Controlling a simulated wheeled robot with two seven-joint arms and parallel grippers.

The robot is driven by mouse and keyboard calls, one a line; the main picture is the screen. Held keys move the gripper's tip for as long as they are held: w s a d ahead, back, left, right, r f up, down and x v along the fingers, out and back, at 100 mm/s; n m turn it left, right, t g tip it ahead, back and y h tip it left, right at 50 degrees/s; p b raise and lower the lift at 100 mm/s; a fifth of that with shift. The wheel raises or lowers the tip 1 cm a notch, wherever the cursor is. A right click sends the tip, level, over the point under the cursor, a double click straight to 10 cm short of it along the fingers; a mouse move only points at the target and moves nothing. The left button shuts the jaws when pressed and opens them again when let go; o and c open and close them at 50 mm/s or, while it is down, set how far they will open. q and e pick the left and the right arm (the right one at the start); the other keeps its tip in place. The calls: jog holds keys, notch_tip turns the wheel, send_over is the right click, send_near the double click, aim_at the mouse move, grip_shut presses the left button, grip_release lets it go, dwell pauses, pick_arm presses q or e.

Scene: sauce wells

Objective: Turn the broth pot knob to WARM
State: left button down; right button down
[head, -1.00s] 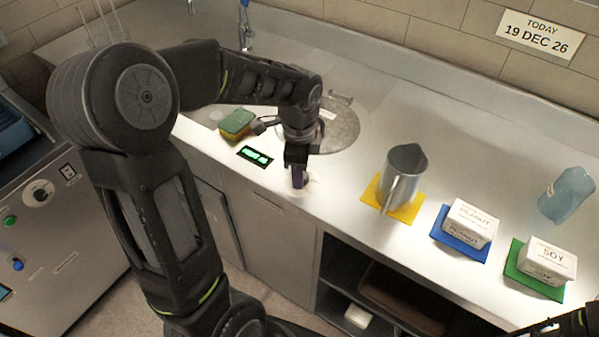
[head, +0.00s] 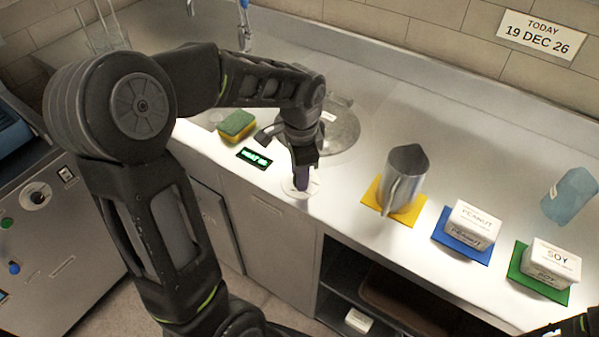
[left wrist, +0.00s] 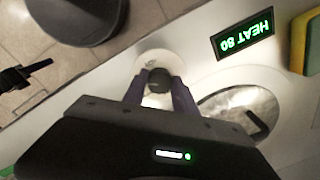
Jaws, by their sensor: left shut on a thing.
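The broth pot knob is a small dark knob (left wrist: 158,82) on a round pale dial plate (head: 300,189) at the counter's front edge. My left gripper (head: 301,182) points down over the plate. In the left wrist view its two fingers (left wrist: 158,92) are shut on the knob, one on each side. The plate's markings are too small to read. A black display (head: 254,158) with green text sits beside the plate; it also shows in the left wrist view (left wrist: 243,34), upside down, reading HEAT 80. The round metal pot lid (head: 340,128) lies behind the gripper.
A green and yellow sponge (head: 237,125) lies left of the lid. A metal jug (head: 404,176) stands on a yellow mat (head: 375,194). Boxes labelled PEANUT (head: 473,222) and SOY (head: 552,259) stand on blue and green mats. A bluish clear jug (head: 569,195) is at the right.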

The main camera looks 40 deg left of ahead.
pick_arm(q)
jog(key=c, duration=1)
grip_release()
jog(key=shift+r, duration=0.1)
notch_tip(320, 180, up, 8)
jog(key=shift+s+d+f+b, duration=0.15)
jog(key=shift+b, duration=0.15)
